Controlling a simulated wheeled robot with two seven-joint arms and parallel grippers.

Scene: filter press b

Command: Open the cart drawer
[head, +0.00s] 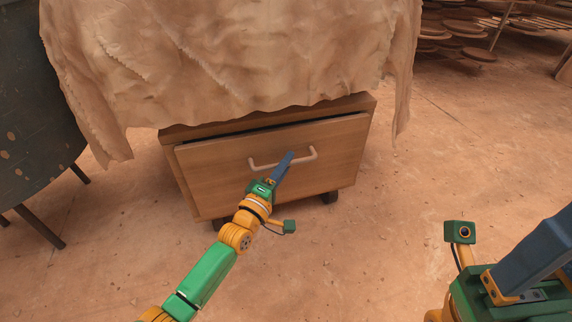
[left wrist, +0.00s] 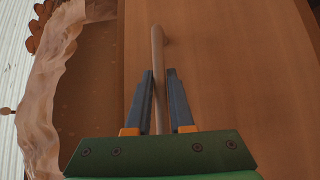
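The cart drawer (head: 305,170) has a wooden front below a cloth-covered top, with a narrow dark gap along its upper edge. Its pale bar handle (head: 262,165) is fixed to the front. My left gripper (head: 288,158) is at the handle's middle. In the left wrist view, the handle (left wrist: 158,50) runs between the two fingers of my left gripper (left wrist: 160,85). The fingers are apart, with a small gap beside the bar, and I see no clear grip. My right gripper (head: 535,255) is at the lower right, away from the cart; its finger opening is not visible.
A draped beige cloth (head: 240,50) hangs over the cart top, above the drawer. A dark round-sided table (head: 35,110) stands at the left. Racks with round boards (head: 470,30) stand at the back right. The floor (head: 400,200) in front and to the right is clear.

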